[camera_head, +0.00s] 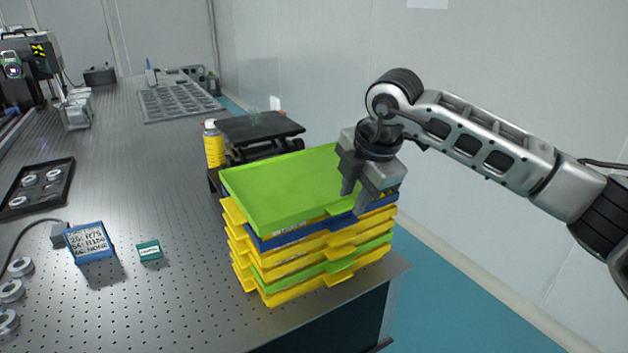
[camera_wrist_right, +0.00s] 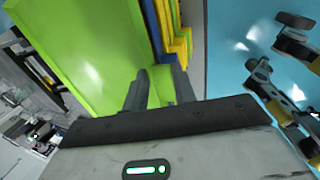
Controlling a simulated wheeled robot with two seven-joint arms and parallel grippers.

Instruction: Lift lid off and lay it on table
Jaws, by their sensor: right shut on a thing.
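The bright green lid (camera_head: 285,185) is a shallow tray-like cover on top of a stack of yellow, blue and green trays (camera_head: 315,260) at the table's near right corner. My right gripper (camera_head: 357,200) is shut on the lid's right edge, with its fingers pointing down. In the right wrist view the lid (camera_wrist_right: 85,50) fills the upper left, and the fingers (camera_wrist_right: 156,85) are at its edge. A blue tray (camera_head: 300,233) shows just under the lid. I cannot tell whether the lid touches it. My left gripper is not in view.
The perforated metal table (camera_head: 180,290) has free room left of the stack. A small teal box (camera_head: 149,250), a blue labelled box (camera_head: 88,242) and a black tray (camera_head: 35,187) stand there. A yellow bottle (camera_head: 213,145) and a dark platform (camera_head: 260,130) are behind the stack.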

